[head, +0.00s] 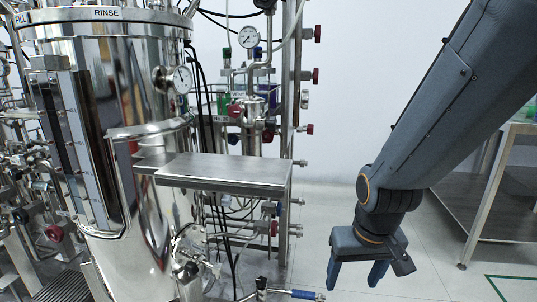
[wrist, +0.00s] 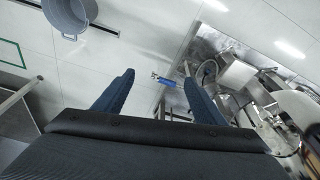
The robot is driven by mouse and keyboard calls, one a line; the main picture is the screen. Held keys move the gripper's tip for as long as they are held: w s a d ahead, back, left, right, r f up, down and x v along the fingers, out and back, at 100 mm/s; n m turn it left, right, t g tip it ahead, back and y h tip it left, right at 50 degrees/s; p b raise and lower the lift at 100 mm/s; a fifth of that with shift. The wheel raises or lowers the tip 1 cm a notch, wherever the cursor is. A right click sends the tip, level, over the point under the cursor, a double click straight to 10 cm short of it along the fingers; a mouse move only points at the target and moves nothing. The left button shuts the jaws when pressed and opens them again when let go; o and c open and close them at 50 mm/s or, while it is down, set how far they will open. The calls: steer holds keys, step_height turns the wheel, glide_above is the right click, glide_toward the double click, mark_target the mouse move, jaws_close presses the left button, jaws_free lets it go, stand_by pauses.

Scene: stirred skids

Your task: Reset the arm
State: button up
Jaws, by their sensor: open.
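My gripper (head: 358,274) hangs from my blue-grey arm at the right of the head view, pointing down. Its two blue fingers are apart with nothing between them. In the wrist view my gripper (wrist: 158,92) also shows open and empty, with the pale floor beyond the fingertips. In the head view it is to the right of the steel tank and its small metal shelf, apart from both.
A large steel tank (head: 150,100) stands at left, with a flat metal shelf (head: 225,170) sticking out. Gauges and valves crowd behind it. A blue-handled valve (head: 305,294) sits low. A steel table (head: 480,200) is at right. A grey bucket (wrist: 66,14) stands on the floor.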

steer(key=s+a+r+n+g, duration=0.1)
steer(key=s+a+r+n, duration=0.15)
steer(key=s+a, duration=0.45)
steer(key=s+a+r+n+g, duration=0.1)
steer(key=s+a+n+g, duration=0.2)
steer(key=a, duration=0.5)
steer(key=s+d+r+m+p, duration=0.1)
steer(key=d+r+m+p, duration=0.2)
steer(key=d+r+p, duration=0.5)
steer(key=s+d+r+m+t+p, duration=0.1)
steer(key=d+r+m+p, duration=0.2)
steer(key=d+r+p, duration=0.5)
step_height(320, 180, up, 4)
steer(key=p, duration=0.8)
steer(key=shift+d+r+p, duration=0.15)
steer(key=shift+d+p, duration=0.05)
steer(key=shift+p, duration=0.2)
